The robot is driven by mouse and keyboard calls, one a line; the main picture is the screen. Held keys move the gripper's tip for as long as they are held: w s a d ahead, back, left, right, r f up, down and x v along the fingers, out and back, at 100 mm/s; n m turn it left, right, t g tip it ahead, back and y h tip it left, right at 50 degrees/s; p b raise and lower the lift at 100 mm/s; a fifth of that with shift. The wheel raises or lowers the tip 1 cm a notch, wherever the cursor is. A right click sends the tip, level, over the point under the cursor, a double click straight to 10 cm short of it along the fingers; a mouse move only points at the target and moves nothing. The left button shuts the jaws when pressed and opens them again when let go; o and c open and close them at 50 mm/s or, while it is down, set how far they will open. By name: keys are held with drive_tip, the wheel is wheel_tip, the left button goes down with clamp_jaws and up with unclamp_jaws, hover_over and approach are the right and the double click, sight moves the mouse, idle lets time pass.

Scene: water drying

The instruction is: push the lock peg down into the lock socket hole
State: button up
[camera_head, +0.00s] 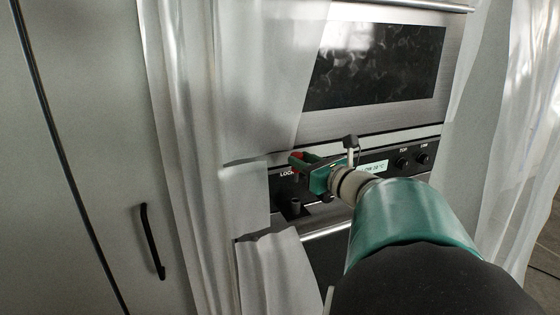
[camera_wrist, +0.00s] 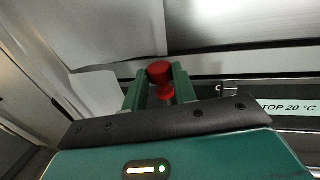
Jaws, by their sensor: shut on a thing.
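The lock peg (camera_head: 296,157) is red and sits between the fingers of my gripper (camera_head: 304,164) in front of the oven's control panel. In the wrist view the red peg (camera_wrist: 159,71) shows a wide round head above a narrower part, between the two green fingers of my gripper (camera_wrist: 160,88). My gripper is shut on the peg. A dark bracket with a short upright cylinder, seemingly the lock socket (camera_head: 295,206), projects from the panel below the peg. A gap shows between them. The socket's hole cannot be made out, and the wrist view does not show the socket.
The oven's control panel (camera_head: 388,160) has a lit display (camera_head: 375,167) and two knobs (camera_head: 402,162) to the right. A dark-windowed oven door (camera_head: 375,65) is above. White translucent sheets (camera_head: 248,75) hang close on the left. A cabinet with a black handle (camera_head: 152,241) stands further left.

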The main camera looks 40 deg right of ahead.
hover_over(302, 217)
drive_tip(key=shift+f, duration=4.5)
drive_tip(key=o, duration=1)
drive_tip(key=s, duration=1.3)
drive_tip(key=shift+s+a, duration=0.2)
drive_tip(key=shift+s, duration=0.15)
